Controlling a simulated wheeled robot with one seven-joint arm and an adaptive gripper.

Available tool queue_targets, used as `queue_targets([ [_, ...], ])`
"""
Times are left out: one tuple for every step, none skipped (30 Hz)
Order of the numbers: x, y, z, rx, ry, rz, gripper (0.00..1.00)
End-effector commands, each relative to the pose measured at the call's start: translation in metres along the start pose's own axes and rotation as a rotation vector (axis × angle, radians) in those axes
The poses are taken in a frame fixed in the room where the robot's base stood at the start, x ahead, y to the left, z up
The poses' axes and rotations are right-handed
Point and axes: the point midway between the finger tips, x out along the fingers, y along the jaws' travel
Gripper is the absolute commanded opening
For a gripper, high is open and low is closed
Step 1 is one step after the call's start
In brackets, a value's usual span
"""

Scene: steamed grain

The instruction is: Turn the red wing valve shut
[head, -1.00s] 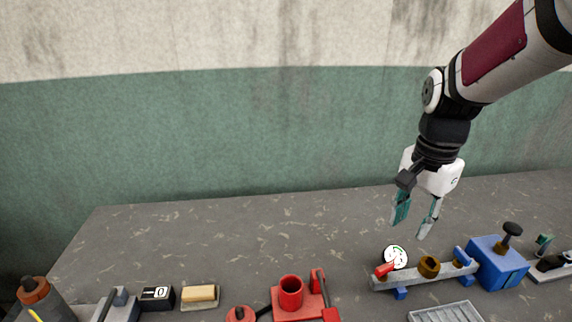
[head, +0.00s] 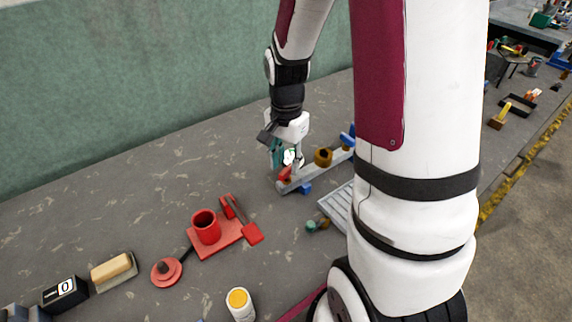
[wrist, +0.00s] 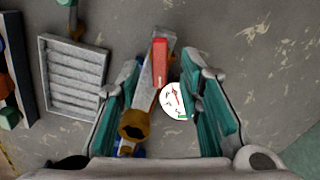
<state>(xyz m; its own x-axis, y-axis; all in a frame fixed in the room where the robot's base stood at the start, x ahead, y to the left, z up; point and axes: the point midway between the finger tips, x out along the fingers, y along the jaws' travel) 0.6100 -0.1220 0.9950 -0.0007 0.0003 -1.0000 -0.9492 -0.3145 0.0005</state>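The red wing valve (wrist: 160,62) is a red lever on the end of a grey bar (wrist: 146,90). In the head view the red valve (head: 285,174) shows just below my fingers. My gripper (wrist: 160,80) is open, with one teal finger on each side of the bar. The red lever lies between the fingertips in the wrist view, with a visible gap on both sides. In the head view my gripper (head: 286,160) hangs over the valve end of the bar and partly hides it. I cannot tell the height left between fingertips and lever.
A white dial gauge (wrist: 174,101) sits close to the right finger. A brass fitting (wrist: 133,124) is on the bar. A ribbed grey tray (wrist: 73,78) lies to the left. A red stand with a cup (head: 206,227) and a white bottle (head: 240,304) stand nearer.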

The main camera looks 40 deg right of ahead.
Motion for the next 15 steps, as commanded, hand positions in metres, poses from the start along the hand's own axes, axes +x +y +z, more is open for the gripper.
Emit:
queue_targets([
  [0.007,0.001,0.0,0.0,-0.002,0.003,0.33],
  [0.009,0.0,0.0,0.0,-0.001,0.002,0.33],
  [0.012,0.0,0.0,0.0,-0.001,0.001,0.33],
  [0.014,0.0,0.0,0.0,-0.001,0.001,0.33],
  [0.016,0.0,0.0,0.0,-0.001,0.001,0.33],
  [0.017,0.0,0.0,0.0,0.0,0.0,0.33],
  [0.018,0.0,0.0,0.0,0.0,0.0,0.33],
  [0.019,0.0,0.0,0.0,0.0,-0.001,0.33],
  [0.019,0.0,0.0,0.0,0.0,-0.001,0.33],
  [0.019,0.0,0.0,0.0,0.0,-0.001,0.33],
  [0.019,0.0,0.0,0.0,0.0,-0.001,0.33],
  [0.019,0.0,0.0,0.0,0.001,-0.001,0.33],
  [0.019,0.0,0.0,0.0,0.001,-0.001,0.33],
  [0.019,0.0,0.0,0.0,0.001,-0.001,0.33],
  [0.019,0.0,0.0,0.0,0.0,-0.001,0.33],
])
